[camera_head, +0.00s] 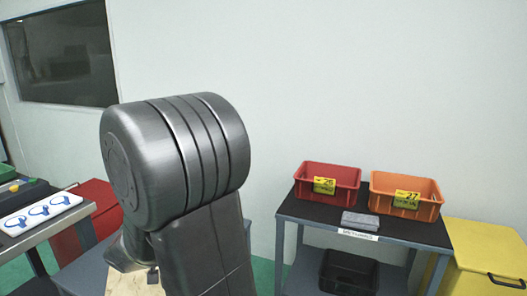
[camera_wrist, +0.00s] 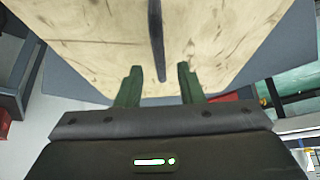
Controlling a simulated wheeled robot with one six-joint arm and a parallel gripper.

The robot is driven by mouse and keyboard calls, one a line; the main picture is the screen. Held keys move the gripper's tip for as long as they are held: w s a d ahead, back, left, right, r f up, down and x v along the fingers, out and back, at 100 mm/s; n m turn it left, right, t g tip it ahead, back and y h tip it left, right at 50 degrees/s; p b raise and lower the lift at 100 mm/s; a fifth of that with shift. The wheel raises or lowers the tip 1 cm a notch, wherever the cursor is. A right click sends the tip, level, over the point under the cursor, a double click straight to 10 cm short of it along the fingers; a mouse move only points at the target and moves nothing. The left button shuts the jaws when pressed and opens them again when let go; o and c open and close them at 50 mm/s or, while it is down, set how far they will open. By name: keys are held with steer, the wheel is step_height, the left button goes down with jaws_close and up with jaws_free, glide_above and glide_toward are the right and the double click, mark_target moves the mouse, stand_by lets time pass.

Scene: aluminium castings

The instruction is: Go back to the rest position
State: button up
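In the wrist view my gripper (camera_wrist: 158,72) shows two dark green fingers spread apart, with a clear gap between them. A narrow dark strip (camera_wrist: 156,40) runs over the pale wooden surface (camera_wrist: 90,35) and ends between the fingertips. Gaps show on both sides of it, so the fingers are not closed on it. I cannot tell whether it is a bar or a slot. In the head view my dark grey arm fills the middle left, and my gripper is hidden behind it. A bit of the wooden surface (camera_head: 140,284) shows below the arm.
On the right, a table (camera_head: 395,228) carries a red bin (camera_head: 345,178), an orange bin (camera_head: 385,189) and a grey block (camera_head: 360,221). A black bin (camera_head: 348,272) sits on its lower shelf, and a yellow container (camera_head: 485,255) stands beside it. A workbench (camera_head: 35,236) is at left.

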steer(key=p+v, duration=0.2)
steer(key=v, duration=0.5)
steer(key=b+x, duration=0.4)
steer(key=x, duration=0.8)
steer(key=shift+f, duration=0.35)
step_height(320, 180, up, 11)
steer(key=p, duration=0.4)
steer(key=shift+s, duration=0.1)
steer(key=w+d+m+p, duration=0.1)
steer(key=w+d+p, duration=0.2)
steer(key=d, duration=0.6)
steer(key=w+d+r+m+h+p, duration=0.1)
steer(key=w+d+m+p, duration=0.1)
steer(key=d+p, duration=0.5)
steer(key=w+d+m+h+p, duration=0.1)
steer(key=w+d+p, duration=0.2)
steer(key=d, duration=0.9)
steer(key=shift+w+d+r+m+p, duration=0.3)
steer(key=shift+w+p, duration=0.1)
steer(key=shift+p, duration=0.75)
steer(key=shift+f, duration=0.1)
